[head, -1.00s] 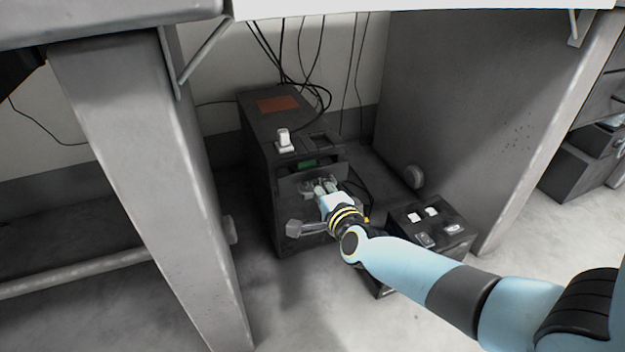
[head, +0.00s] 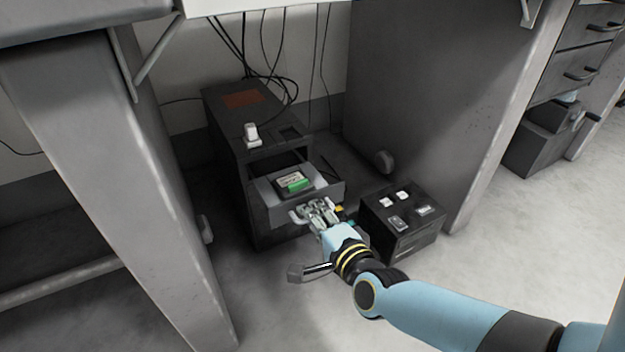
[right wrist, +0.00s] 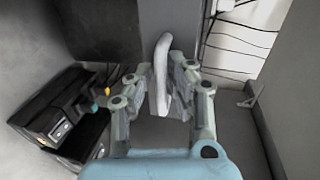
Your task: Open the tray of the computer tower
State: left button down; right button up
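The computer tower (head: 225,130) is a dark box standing on the floor under the table. Its tray (head: 334,192) is slid out at the front, with a green and white item (head: 293,182) lying in it. My right gripper (head: 316,210) is at the tray's front. The contact is partly hidden by the fingers in the head view. My left gripper is not in view.
A small black box with white switches (head: 400,222) stands on the floor just right of the tower. Grey table legs (head: 130,190) flank the space on both sides. Cables (head: 262,45) hang behind the tower. The floor in front is clear.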

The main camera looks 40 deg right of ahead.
jog(key=v, duration=1.2)
dwell(0.4)
